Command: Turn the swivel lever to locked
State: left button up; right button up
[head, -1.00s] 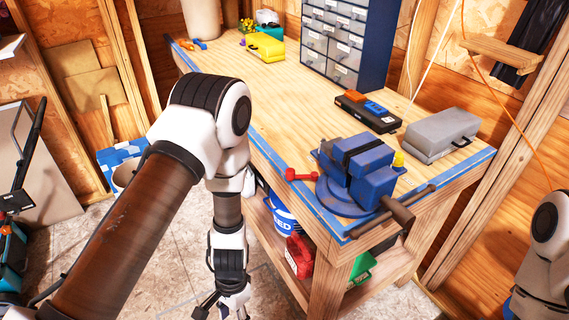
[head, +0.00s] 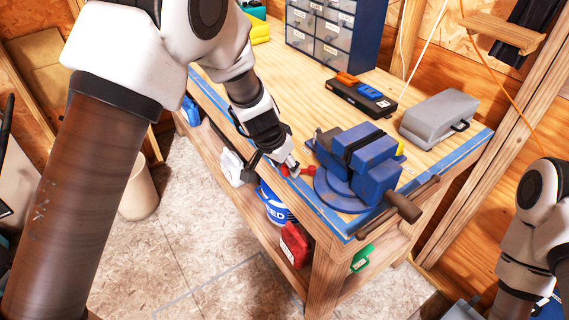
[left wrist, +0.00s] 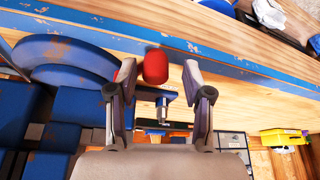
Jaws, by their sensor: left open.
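The swivel lever is red and sticks out from the round blue base of the vise (head: 380,178), at the bench's front edge. In the head view the lever (head: 305,171) shows only partly, next to my left gripper (head: 287,166). In the left wrist view the lever's red knob (left wrist: 155,67) lies between the two fingers of my left gripper (left wrist: 159,76), with a gap on the right side. Its fingers are spread. Whether the left finger touches the lever is unclear. My right arm shows at the right edge, but its gripper is not visible.
A grey case (head: 438,118) and a black-and-orange box (head: 361,97) lie behind the vise on the workbench (head: 285,90). A drawer cabinet (head: 337,38) stands at the back. The vise handle (head: 403,207) juts out over the front corner.

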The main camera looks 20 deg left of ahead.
pick_arm(q)
jog(key=shift+s+d+r, duration=0.1)
jog(key=shift+s+d, duration=0.15)
jog(key=shift+s, duration=0.05)
jog(key=shift+w+a, duration=0.1)
grip_shut()
pick_arm(e)
jog(key=shift+s+d, duration=0.1)
jog(key=shift+s, duration=0.1)
